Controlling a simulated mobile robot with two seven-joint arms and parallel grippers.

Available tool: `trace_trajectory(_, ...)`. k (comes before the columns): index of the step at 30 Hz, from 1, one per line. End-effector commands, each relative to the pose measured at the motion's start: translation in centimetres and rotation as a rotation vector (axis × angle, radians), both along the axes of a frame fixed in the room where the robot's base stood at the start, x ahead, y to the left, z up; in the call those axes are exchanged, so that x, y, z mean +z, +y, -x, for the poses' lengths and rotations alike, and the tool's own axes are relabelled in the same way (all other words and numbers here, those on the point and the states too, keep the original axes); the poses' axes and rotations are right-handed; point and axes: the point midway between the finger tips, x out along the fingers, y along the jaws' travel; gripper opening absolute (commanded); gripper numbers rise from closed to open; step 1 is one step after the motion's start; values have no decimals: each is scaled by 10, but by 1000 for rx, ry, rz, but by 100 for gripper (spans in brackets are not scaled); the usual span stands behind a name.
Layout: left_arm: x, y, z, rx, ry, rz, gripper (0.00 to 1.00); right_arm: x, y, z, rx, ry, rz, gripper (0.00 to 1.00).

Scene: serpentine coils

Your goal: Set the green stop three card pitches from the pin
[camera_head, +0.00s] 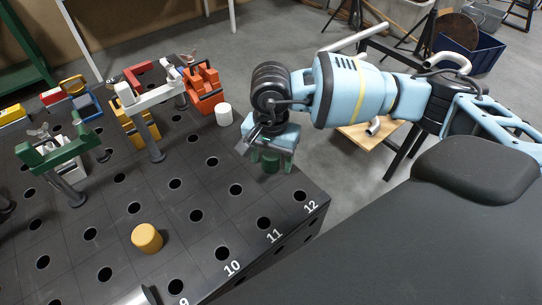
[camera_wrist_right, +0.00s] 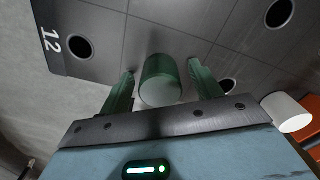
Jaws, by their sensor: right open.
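The green stop (camera_wrist_right: 162,80) is a short cylinder standing near the table's edge by the number 12. My right gripper (camera_wrist_right: 161,70) is open, with one finger on each side of the stop and a visible gap on both sides. In the head view the right gripper (camera_head: 270,165) points down at the table's right edge and mostly hides the stop. A yellow cylinder (camera_head: 147,238) and a white cylinder (camera_head: 223,115) stand on the table; I cannot tell which thing is the pin. My left gripper is not in view.
The dark table (camera_head: 196,190) has a grid of holes and numbers along its front edge. A green clamp (camera_head: 62,152), a white clamp (camera_head: 155,97) and an orange block (camera_head: 204,92) stand farther back. A metal cylinder (camera_head: 138,296) shows at the bottom. The table's middle is mostly clear.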

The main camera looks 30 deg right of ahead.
Motion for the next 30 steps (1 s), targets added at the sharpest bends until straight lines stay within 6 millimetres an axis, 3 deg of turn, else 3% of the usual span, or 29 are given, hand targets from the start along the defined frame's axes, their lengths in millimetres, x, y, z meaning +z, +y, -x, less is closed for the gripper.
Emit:
trace_trajectory(9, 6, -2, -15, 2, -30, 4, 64, 53, 0, -1, 0, -4, -1, 64)
trace_trajectory(15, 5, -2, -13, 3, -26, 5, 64, 74, 0, -1, 0, -2, -2, 64)
trace_trajectory(30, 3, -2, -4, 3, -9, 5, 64, 78, 0, 0, 0, -1, -1, 64)
